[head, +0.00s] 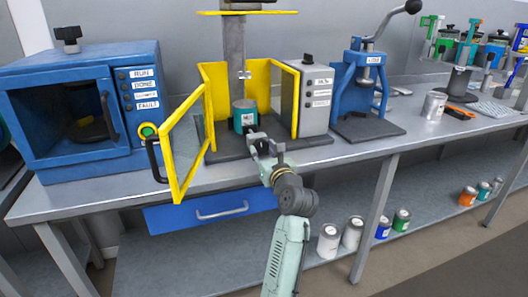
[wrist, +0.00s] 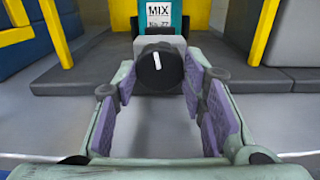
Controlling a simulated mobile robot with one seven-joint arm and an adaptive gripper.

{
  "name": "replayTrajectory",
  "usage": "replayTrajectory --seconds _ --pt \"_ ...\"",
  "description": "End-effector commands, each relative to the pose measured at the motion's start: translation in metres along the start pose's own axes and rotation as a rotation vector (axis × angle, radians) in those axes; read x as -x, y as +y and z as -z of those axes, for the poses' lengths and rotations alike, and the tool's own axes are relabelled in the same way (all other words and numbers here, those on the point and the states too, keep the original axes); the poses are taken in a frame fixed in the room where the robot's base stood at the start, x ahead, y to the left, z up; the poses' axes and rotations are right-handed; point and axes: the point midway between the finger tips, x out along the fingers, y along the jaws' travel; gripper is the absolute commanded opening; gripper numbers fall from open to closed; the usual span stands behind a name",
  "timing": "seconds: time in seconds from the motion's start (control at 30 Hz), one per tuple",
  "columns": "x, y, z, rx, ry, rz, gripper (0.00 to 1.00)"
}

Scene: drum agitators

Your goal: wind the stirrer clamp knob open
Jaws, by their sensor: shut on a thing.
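The clamp knob (wrist: 158,72) is round and black, with a white mark that stands nearly upright and leans slightly. It sits in front of a teal can (wrist: 160,16) labelled MIX in the wrist view. My gripper (wrist: 161,84) is shut on the knob, with its purple pads on the left and right sides. In the head view my gripper (head: 258,142) reaches in at the front of the stirrer, just below the teal can (head: 245,116). The knob is too small and covered to make out there. The stirrer's column (head: 236,55) rises behind the can.
The yellow guard door (head: 184,150) stands open to the left of my gripper. A grey control box (head: 316,97) is close on the right. A blue oven (head: 80,105) and a blue lever press (head: 366,90) flank the stirrer. The bench front (head: 345,155) is clear.

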Motion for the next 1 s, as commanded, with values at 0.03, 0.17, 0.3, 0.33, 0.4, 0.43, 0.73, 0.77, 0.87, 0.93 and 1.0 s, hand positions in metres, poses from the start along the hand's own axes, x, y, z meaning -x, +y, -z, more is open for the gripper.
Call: replayTrajectory --seconds 0.03,0.17,0.3,0.33,0.4,0.43,0.73,0.77,0.87,0.93,1.0 --pt "0.0001 0.0 0.0002 0.001 0.0 0.0 0.1" --pt "0.0001 0.0 0.0 0.015 0.001 0.0 0.1" --pt "0.0001 -0.0001 -0.0001 0.058 0.001 0.0 0.1" --pt "0.0001 -0.0001 -0.0001 0.072 0.002 0.0 0.1" --pt "0.0 -0.0002 -0.0001 0.112 0.002 0.0 0.1" --pt "0.0 -0.0002 0.0 0.131 0.002 0.0 0.1" --pt "0.0 -0.0004 -0.0002 0.393 0.002 0.0 0.1" --pt "0.0 -0.0005 -0.0001 0.421 0.002 0.0 0.1" --pt "0.0 -0.0004 0.0001 0.516 0.001 -0.001 0.1" --pt "-0.0001 -0.0002 0.0002 0.583 0.001 -0.001 0.1" --pt "-0.0001 -0.0001 0.0004 0.648 0.001 -0.001 0.1"
